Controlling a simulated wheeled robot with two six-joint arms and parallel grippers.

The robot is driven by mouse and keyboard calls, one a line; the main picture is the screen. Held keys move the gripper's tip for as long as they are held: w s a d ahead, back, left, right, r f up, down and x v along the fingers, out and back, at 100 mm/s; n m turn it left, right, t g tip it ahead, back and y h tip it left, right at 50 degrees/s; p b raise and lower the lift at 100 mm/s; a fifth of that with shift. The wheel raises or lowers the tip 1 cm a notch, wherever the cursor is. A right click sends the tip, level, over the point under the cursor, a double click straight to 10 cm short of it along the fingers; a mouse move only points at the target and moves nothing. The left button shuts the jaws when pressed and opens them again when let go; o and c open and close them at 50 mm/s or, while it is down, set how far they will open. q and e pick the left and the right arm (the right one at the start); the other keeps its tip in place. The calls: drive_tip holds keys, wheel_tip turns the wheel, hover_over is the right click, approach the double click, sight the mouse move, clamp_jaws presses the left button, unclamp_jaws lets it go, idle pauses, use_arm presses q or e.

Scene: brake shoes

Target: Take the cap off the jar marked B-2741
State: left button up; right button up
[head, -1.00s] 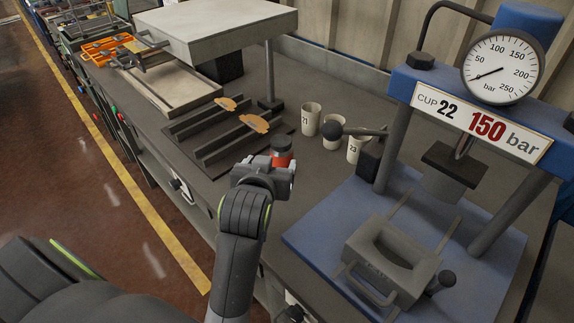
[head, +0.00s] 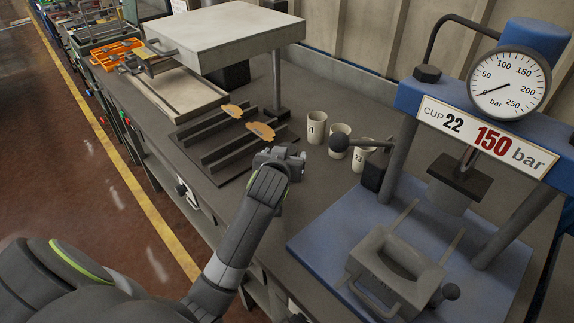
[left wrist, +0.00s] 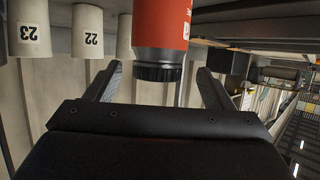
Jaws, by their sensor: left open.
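A red jar (left wrist: 162,22) with a dark ribbed cap (left wrist: 158,72) shows upside down in the left wrist view. Only the edge of its white label is in view, so the marking cannot be read. My left gripper (left wrist: 158,77) is open, with one finger on each side of the cap in the picture and a visible gap to each. I cannot tell how deep the cap sits between them. In the head view my left gripper (head: 287,160) hides the jar on the bench. My right gripper is not in view.
The blue press (head: 330,225) fills the right side.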

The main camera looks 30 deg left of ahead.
use_arm(q)
drive_tip(key=shift+p+x, duration=0.4)
drive_tip(key=shift+x, duration=2.2)
drive_tip(key=shift+s+d+f, duration=0.1)
drive_tip(key=shift+d+f, duration=0.05)
drive_tip(key=shift+c, duration=0.3)
drive_tip(key=shift+c, duration=1.1)
drive_tip(key=c, duration=1.1)
wheel_tip(320, 180, up, 10)
drive_tip(key=shift+r, duration=0.1)
